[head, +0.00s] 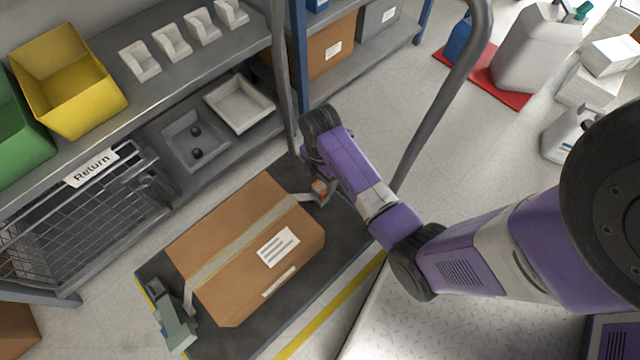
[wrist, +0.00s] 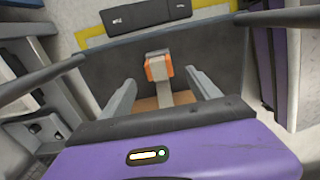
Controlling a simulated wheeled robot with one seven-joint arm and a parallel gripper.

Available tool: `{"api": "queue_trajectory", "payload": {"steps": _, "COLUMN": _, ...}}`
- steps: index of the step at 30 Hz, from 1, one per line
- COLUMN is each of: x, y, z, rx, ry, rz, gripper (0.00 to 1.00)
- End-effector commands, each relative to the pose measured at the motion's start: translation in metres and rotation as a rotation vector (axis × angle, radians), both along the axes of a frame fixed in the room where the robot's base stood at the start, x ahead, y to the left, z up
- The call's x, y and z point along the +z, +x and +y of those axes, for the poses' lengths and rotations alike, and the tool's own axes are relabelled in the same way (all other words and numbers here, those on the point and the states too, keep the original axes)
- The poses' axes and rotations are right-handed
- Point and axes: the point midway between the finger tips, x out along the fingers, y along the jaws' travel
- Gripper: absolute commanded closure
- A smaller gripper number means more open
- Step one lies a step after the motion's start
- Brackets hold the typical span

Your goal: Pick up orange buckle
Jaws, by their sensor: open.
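The orange buckle (head: 320,186) is a small orange block in a grey fitting at the far right end of the strap over a cardboard box (head: 215,290). In the wrist view the orange buckle (wrist: 158,67) shows ahead, between and beyond my fingers. My gripper (wrist: 160,95) is open and empty, its two grey fingers apart on either side of the strap's line. In the head view my gripper is mostly hidden behind my purple wrist, close to the buckle.
The box lies on a dark platform (head: 350,225) with a grey tubular handle (head: 440,100). A grey-green strap fitting (head: 176,322) is at its near left. A shelf with a yellow bin (head: 66,80) and trays stands left. Open floor (head: 375,90) lies beyond.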

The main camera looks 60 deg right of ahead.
Motion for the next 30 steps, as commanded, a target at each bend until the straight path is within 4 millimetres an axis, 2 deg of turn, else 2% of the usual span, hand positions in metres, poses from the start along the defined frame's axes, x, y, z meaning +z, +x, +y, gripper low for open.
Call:
{"api": "queue_trajectory", "payload": {"steps": 1, "x": -0.009, "y": 0.000, "z": 0.000, "rx": -0.001, "ry": 0.000, "rz": 0.000, "gripper": 0.29}}
{"api": "queue_trajectory", "payload": {"steps": 8, "x": -0.024, "y": 0.000, "z": 0.000, "rx": -0.003, "ry": 0.000, "rz": -0.001, "gripper": 0.29}}
{"api": "queue_trajectory", "payload": {"steps": 17, "x": -0.061, "y": 0.001, "z": -0.001, "rx": -0.003, "ry": 0.000, "rz": 0.000, "gripper": 0.29}}
{"api": "queue_trajectory", "payload": {"steps": 26, "x": -0.063, "y": 0.001, "z": -0.001, "rx": -0.003, "ry": -0.001, "rz": -0.003, "gripper": 0.29}}
{"api": "queue_trajectory", "payload": {"steps": 30, "x": -0.063, "y": 0.001, "z": -0.001, "rx": -0.003, "ry": -0.001, "rz": -0.002, "gripper": 0.57}}
